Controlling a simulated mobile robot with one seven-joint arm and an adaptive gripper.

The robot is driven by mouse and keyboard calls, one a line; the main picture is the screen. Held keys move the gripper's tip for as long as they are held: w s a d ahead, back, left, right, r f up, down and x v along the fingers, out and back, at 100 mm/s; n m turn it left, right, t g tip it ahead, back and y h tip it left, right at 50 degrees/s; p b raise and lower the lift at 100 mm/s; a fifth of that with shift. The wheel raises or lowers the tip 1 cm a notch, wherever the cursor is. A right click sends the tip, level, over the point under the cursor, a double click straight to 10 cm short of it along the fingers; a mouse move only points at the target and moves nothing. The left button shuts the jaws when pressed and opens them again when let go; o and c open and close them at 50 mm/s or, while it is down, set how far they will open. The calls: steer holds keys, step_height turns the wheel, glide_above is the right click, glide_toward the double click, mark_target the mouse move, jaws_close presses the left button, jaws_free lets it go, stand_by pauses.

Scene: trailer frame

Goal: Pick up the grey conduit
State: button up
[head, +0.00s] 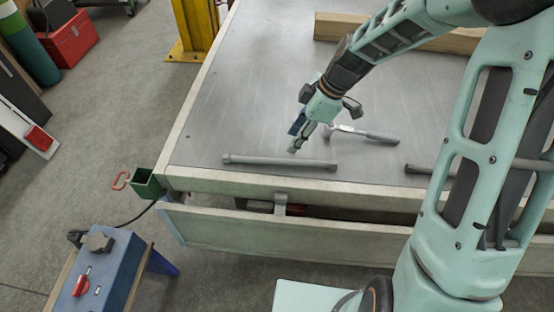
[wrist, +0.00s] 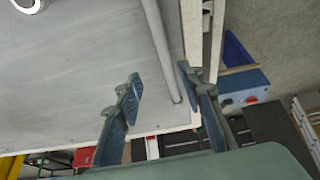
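The grey conduit (head: 280,161) is a thin straight bar with thicker ends, lying flat on the metal trailer bed near its front edge. In the wrist view the conduit (wrist: 157,38) runs from the top edge down to its far end, which shows between my fingers in the picture. My gripper (head: 293,149) points down, just above or behind the conduit's middle-right part. In the wrist view my gripper (wrist: 160,77) is open, with the two fingers apart and nothing held. I see no contact with the conduit.
A second dark bar (head: 428,171) lies to the right, partly hidden by my arm. A wooden beam (head: 440,38) lies at the back. A raised pale rail (head: 230,180) borders the bed's front. The bed's left part is clear.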

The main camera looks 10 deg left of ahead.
glide_above(280, 160)
steer(key=w+d, duration=0.1)
steer(key=d, duration=0.1)
step_height(280, 160, down, 4)
steer(key=shift+d+f, duration=0.1)
steer(key=x, duration=0.4)
steer(key=shift+s+f+b, duration=0.1)
steer(key=shift+s+b, duration=0.25)
steer(key=shift+s, duration=0.05)
steer(key=shift+f, duration=0.4)
jaws_close()
